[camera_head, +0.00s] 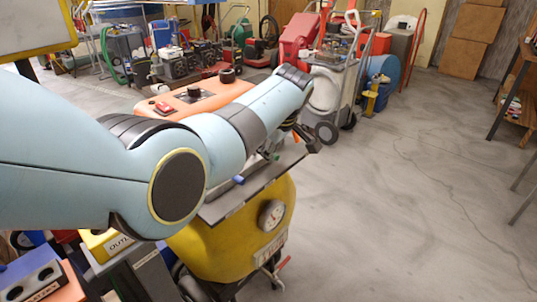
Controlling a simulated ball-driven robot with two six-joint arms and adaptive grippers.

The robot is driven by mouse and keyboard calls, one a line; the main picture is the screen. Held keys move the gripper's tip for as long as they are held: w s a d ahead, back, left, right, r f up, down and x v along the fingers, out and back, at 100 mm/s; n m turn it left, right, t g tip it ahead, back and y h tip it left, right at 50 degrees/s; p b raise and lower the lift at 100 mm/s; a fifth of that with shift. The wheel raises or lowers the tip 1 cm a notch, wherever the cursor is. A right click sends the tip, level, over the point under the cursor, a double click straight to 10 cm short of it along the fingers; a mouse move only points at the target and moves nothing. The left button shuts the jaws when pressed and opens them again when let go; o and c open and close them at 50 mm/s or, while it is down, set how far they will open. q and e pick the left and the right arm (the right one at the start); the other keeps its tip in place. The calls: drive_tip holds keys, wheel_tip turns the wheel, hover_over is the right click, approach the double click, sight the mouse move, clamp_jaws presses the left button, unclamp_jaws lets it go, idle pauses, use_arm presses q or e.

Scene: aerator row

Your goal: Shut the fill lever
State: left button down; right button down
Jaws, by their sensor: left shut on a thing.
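A yellow tank (225,245) with a round gauge (271,214) and a dark flat top plate (232,207) stands at the centre. My left arm reaches over it from the left. My left gripper (278,148) points down at the top plate, partly hidden behind my wrist. It is shut on what looks like the fill lever, mostly hidden by the gripper and arm. A blue-tipped handle (238,180) sticks out at the plate's front edge, apart from the gripper. My right gripper is not in view.
An orange machine (205,95) stands just behind the tank. Carts, hoses and equipment line the back. A red-ended handle (284,262) sticks out low on the tank. The floor (400,210) at right is clear.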

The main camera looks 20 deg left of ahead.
use_arm(q)
drive_tip(key=shift+w+r, duration=0.1)
idle(0.4)
drive_tip(key=c, duration=1.3)
unclamp_jaws()
drive_tip(key=shift+v, duration=3.7)
drive_tip(key=shift+d, duration=0.15)
